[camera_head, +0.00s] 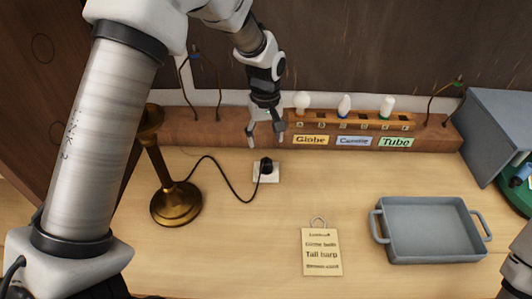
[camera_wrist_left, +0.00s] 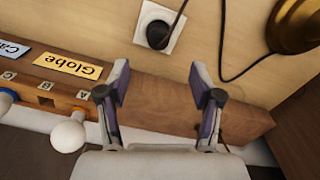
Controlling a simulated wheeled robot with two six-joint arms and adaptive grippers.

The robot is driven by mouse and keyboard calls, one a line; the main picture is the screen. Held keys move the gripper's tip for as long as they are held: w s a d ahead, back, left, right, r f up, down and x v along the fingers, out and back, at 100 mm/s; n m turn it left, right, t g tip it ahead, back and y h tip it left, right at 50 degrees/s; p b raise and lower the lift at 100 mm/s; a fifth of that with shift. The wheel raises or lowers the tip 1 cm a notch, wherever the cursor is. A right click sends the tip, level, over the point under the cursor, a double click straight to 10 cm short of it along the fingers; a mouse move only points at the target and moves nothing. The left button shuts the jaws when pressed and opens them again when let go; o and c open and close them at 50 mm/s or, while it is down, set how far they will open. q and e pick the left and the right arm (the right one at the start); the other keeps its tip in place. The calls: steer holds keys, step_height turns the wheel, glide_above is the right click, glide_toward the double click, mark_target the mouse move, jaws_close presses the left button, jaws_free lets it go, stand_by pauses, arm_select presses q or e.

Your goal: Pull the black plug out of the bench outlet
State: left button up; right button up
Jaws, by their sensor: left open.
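The black plug (camera_head: 266,166) sits in the white bench outlet (camera_head: 268,177) on the table. Its black cord (camera_head: 222,177) runs left to the brass lamp (camera_head: 177,203). In the left wrist view the plug (camera_wrist_left: 157,35) shows at the top, in the white outlet plate (camera_wrist_left: 172,20). My left gripper (camera_head: 266,136) is open and empty. In the head view it hangs just behind the plug, in front of the wooden rack. In the wrist view its fingers (camera_wrist_left: 163,95) are apart, with the plug beyond their tips. My right gripper is out of view.
A wooden rack (camera_head: 225,131) at the back holds several bulbs above labels reading Globe, Candle-like and Tube (camera_head: 396,142). A grey tray (camera_head: 430,257) stands at right, and a note card (camera_head: 322,252) lies at the front. Grey box (camera_head: 490,120) at far right. Table between outlet and tray is clear.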

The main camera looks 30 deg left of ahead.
mark_target(266, 161)
arm_select(q)
steer(key=f, duration=0.1)
steer(key=f+b, duration=0.1)
steer(key=f, duration=0.1)
steer(key=shift+w+f, duration=0.15)
steer(key=shift+w, duration=0.2)
steer(key=shift+f, duration=0.1)
steer(key=shift+s+f, duration=0.15)
steer(key=shift+f, duration=0.2)
step_height(266, 161, down, 6)
steer(key=shift+f+p, duration=0.2)
steer(key=shift+p, duration=0.7)
steer(key=shift+c, duration=0.6)
steer(key=c, duration=1.1)
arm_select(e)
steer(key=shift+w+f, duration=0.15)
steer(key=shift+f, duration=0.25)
arm_select(q)
steer(key=shift+r, duration=0.15)
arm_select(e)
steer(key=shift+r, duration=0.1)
